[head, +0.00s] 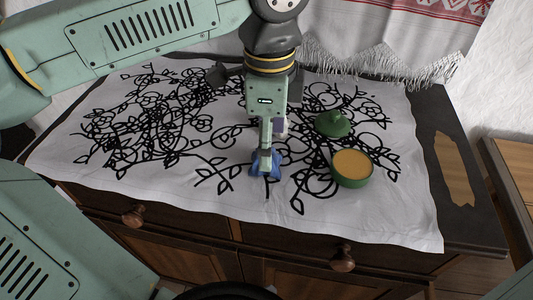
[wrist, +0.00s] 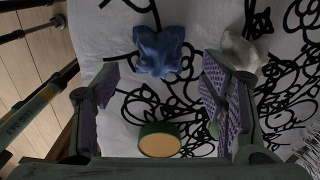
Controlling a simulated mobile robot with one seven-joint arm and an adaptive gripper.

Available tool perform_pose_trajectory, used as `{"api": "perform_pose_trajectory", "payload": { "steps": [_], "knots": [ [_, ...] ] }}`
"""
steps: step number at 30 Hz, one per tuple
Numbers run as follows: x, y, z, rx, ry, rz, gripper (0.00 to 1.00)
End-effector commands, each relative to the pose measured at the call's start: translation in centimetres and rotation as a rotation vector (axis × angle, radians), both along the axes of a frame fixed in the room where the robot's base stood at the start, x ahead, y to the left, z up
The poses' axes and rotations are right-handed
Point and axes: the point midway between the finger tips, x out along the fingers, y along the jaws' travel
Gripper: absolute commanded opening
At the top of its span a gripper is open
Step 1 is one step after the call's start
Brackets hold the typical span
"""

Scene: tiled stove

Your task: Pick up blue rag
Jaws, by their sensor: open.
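The blue rag (wrist: 158,52) is a small crumpled cloth on the white patterned tablecloth. In the head view the blue rag (head: 265,163) shows at the tip of my gripper (head: 268,150), which partly hides it. In the wrist view my gripper (wrist: 160,95) is open, with its two fingers wide apart and nothing held between them. The rag lies ahead of the fingertips there, roughly between their lines. I cannot tell the exact height of the fingers above it.
A green bowl with orange-yellow contents (head: 352,167) and its green lid (head: 333,124) stand right of my gripper. A pale crumpled object (wrist: 240,50) lies right of the rag in the wrist view. The tablecloth (head: 215,190) is clear in front. A fringed cloth (head: 385,35) hangs behind.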

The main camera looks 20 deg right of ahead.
Motion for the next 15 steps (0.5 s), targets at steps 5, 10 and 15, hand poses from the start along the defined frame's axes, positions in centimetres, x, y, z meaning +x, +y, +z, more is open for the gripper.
{"api": "perform_pose_trajectory", "payload": {
  "steps": [5,10,15],
  "knots": [
    [0.0,0.4,-2.4,-0.002,0.003,-0.003,0.65],
    [0.1,0.4,-3.6,-0.001,0.000,-0.002,0.65],
    [0.1,0.4,-3.6,-0.001,0.000,-0.001,0.65]
  ]
}}
